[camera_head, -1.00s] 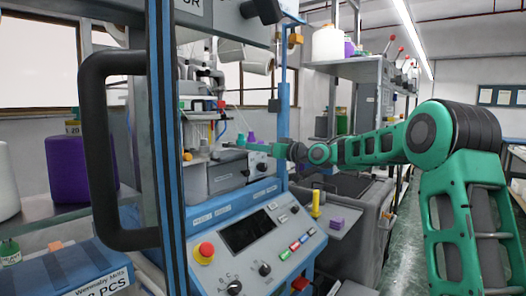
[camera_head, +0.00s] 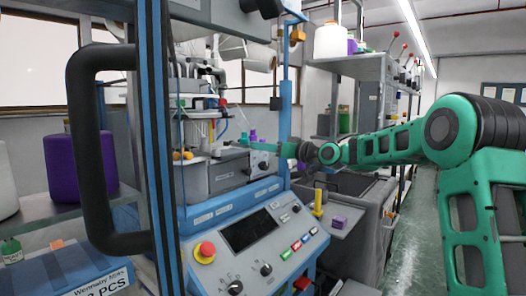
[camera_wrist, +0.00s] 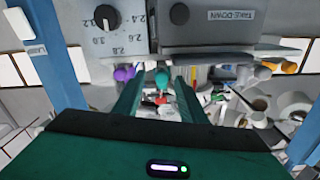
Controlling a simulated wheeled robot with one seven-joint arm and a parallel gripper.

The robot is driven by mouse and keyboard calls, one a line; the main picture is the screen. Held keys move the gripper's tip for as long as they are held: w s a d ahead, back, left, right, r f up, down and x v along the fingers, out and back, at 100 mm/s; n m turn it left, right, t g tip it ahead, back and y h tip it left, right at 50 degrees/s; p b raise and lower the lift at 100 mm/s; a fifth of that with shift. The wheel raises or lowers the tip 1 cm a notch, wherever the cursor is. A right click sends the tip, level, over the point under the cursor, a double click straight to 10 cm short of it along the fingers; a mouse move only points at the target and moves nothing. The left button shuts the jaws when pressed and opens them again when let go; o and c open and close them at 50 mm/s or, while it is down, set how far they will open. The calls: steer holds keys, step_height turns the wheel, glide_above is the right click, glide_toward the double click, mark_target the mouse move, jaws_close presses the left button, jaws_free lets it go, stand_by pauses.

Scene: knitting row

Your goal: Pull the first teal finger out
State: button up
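A small teal finger (camera_wrist: 162,78) shows between the two fingers of my gripper (camera_wrist: 158,92) in the wrist view. A gap shows on both sides of it, so my gripper looks open and apart from it. A purple piece (camera_wrist: 124,74) is just left of it, outside my gripper. In the head view the small teal finger (camera_head: 243,137) and purple piece (camera_head: 253,136) stand by the knitting machine (camera_head: 215,178). My gripper (camera_head: 247,146) reaches in there from the right, too small to judge its opening.
A door frame with a black handle (camera_head: 85,150) stands close on the left. The control panel (camera_head: 250,235) with a red button (camera_head: 206,251) lies below. Orange-tipped pieces (camera_wrist: 264,70) sit to the right in the wrist view. A grey bin (camera_head: 365,215) stands below my arm.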

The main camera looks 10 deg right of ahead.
steer(key=v, duration=0.9)
steer(key=shift+s+d, duration=0.25)
steer(key=shift+d, duration=0.1)
steer(key=shift+f, duration=0.1)
steer(key=s+d+f+m+g+h, duration=0.25)
steer(key=s+d+f+h, duration=0.25)
steer(key=s+f, duration=0.35)
steer(key=s+d+f+m+g+h, duration=0.25)
steer(key=s+d+f+h, duration=0.2)
steer(key=s+f, duration=0.4)
steer(key=s+d+f+m+g, duration=0.2)
steer(key=s+f+g, duration=0.1)
steer(key=s, duration=0.8)
steer(key=s+d+f+m+g+h, duration=0.1)
steer(key=s+d+f+m+g, duration=0.1)
steer(key=s, duration=1)
steer(key=s+d+f+m+g+h, duration=0.1)
steer(key=s+d+f+m+g, duration=0.2)
steer(key=s, duration=0.9)
step_height(320, 180, down, 3)
steer(key=shift+s+d+f+g, duration=0.15)
steer(key=shift+s+f+g, duration=0.1)
steer(key=shift+g, duration=0.15)
